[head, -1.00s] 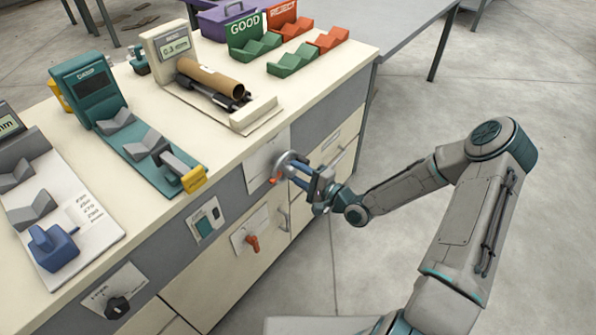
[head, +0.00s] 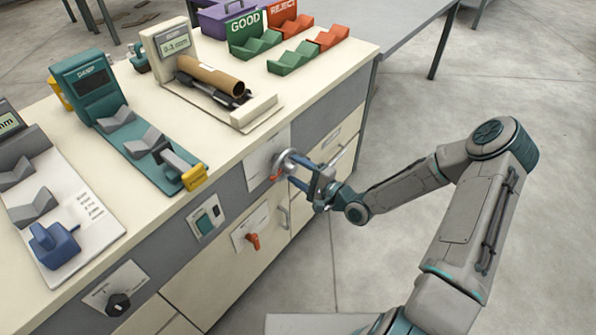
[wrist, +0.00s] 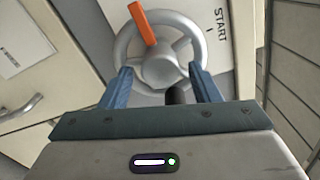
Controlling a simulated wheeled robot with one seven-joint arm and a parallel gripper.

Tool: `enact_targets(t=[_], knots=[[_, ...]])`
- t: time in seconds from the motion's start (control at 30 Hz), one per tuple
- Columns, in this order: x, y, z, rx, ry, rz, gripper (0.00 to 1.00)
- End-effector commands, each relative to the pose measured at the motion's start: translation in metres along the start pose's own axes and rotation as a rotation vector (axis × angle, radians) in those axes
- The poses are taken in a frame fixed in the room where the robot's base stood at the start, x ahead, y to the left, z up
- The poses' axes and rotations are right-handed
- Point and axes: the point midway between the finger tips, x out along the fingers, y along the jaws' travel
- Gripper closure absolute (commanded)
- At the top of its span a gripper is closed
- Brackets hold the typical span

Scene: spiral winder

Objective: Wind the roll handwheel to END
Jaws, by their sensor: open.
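The roll handwheel (head: 285,158) is a silver spoked wheel on the grey front panel of the cabinet. In the wrist view the wheel (wrist: 200,40) shows its round hub, an orange bar pointing up and slightly left, and a dark knob low on the right. The START mark (wrist: 221,22) is at its upper right; I see no END mark. My gripper (head: 291,173) is just in front of the wheel. Its blue fingers (wrist: 160,72) are open, one on each side of the hub, near the lower rim. I cannot tell whether they touch it.
A cardboard tube (head: 210,74) lies on the winder (head: 252,110) on the countertop above. An orange-red lever (head: 252,240), a switch box (head: 206,218) and a black knob (head: 118,304) are on the cabinet front.

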Motion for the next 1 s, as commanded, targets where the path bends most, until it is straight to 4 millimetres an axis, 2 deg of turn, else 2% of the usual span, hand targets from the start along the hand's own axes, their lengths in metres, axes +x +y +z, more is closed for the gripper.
enact_targets(t=[0.17, 0.4, 0.6, 0.8, 1.0], knots=[[-0.023, 0.000, -0.001, 0.001, 0.004, 0.001, 0.44], [-0.079, 0.000, -0.001, 0.000, 0.006, 0.000, 0.44], [-0.116, 0.000, -0.001, 0.001, 0.004, 0.001, 0.44], [-0.134, 0.000, 0.000, 0.001, 0.001, 0.001, 0.44], [-0.137, 0.000, 0.000, 0.001, 0.000, 0.001, 0.44]])
